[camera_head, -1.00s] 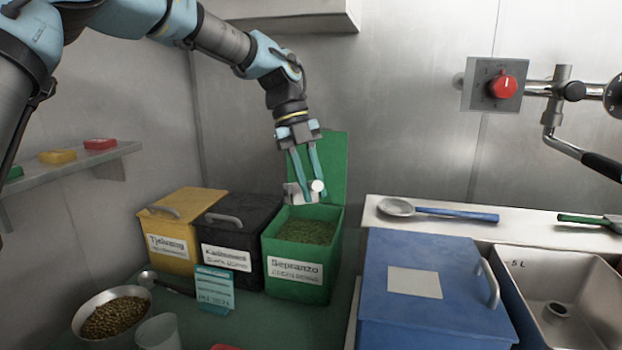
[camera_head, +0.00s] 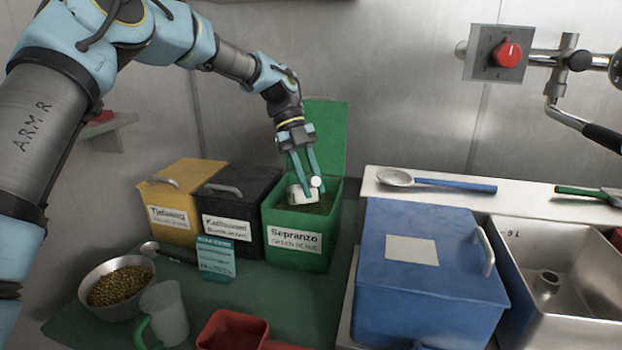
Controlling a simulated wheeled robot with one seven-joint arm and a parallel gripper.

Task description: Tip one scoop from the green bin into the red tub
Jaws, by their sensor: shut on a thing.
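The green bin (camera_head: 295,250), labelled Sepranzo, stands with its lid (camera_head: 326,135) raised behind it. Green beans (camera_head: 318,207) show inside. My gripper (camera_head: 304,186) is shut on a small whitish metal scoop (camera_head: 300,195), with a round pale end (camera_head: 316,182) showing at its right. The scoop is at the bin's mouth, near the front rim; whether it touches the beans or holds any is not clear. The red tub (camera_head: 232,330) sits at the bottom edge of the picture, partly cut off.
A yellow bin (camera_head: 172,235) and a black bin (camera_head: 235,235) stand closed at the left. A teal card (camera_head: 215,258), a bowl of beans (camera_head: 118,288) and a clear jug (camera_head: 165,310) stand in front. A blue lidded box (camera_head: 425,285) is at the right.

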